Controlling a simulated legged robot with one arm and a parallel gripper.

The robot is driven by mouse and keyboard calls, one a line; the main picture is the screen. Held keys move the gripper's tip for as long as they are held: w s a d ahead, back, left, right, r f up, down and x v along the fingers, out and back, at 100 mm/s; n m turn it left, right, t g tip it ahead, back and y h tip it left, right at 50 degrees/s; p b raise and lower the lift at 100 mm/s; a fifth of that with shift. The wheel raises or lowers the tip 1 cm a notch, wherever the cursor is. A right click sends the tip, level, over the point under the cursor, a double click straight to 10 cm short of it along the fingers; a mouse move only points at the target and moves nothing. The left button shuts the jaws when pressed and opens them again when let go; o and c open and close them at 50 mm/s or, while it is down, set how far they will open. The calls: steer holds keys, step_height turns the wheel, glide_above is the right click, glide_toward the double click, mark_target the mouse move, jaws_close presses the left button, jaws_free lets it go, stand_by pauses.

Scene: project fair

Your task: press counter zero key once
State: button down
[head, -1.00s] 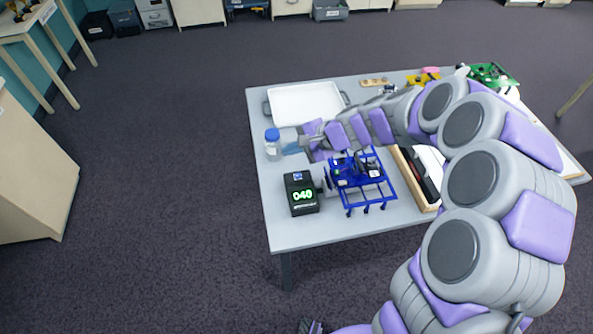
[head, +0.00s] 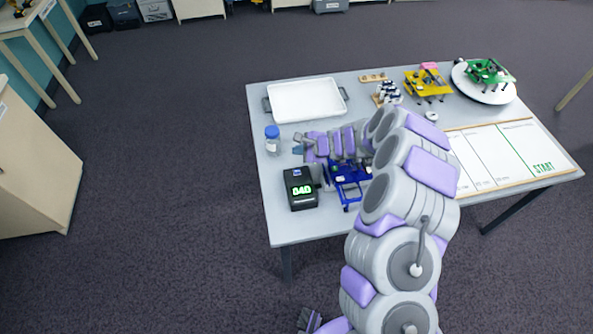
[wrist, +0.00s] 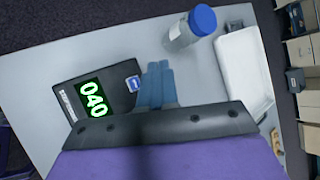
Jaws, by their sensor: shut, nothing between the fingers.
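The counter (head: 301,193) is a black box near the left front edge of the table, with a lit green display reading 040. It also shows in the wrist view (wrist: 68,107), at the left. A small blue key with a white mark (wrist: 133,83) sits on its top, beside the display. My gripper (head: 298,148) is shut and empty, behind the counter in the head view. Its blue-grey fingers show in the wrist view (wrist: 158,80), just right of the key; I cannot tell their height above it.
A blue-capped bottle (head: 272,141) stands left of my gripper, near the table's edge. A blue wheeled frame (head: 346,186) stands right of the counter, partly behind my arm. A white tray (head: 306,117) is at the back left. Yellow (head: 428,84) and green (head: 489,72) models are at the back right.

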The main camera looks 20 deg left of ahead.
steer(key=shift+d, duration=0.1)
steer(key=b, duration=0.5)
glide_above(299, 172)
step_height(299, 172, down, 8)
steer(key=shift+f, duration=0.35)
steer(key=shift+s+f+b, duration=0.1)
steer(key=shift+f+b, duration=0.15)
steer(key=shift+b, duration=0.25)
stand_by(1.3)
steer(key=shift+f, duration=0.15)
steer(key=shift+f+b, duration=0.3)
steer(key=shift+b, duration=0.35)
stand_by(0.5)
steer(key=shift+r, duration=0.1)
stand_by(0.3)
steer(key=shift+r+p, duration=0.3)
steer(key=shift+r, duration=0.35)
steer(key=shift+r, duration=0.1)
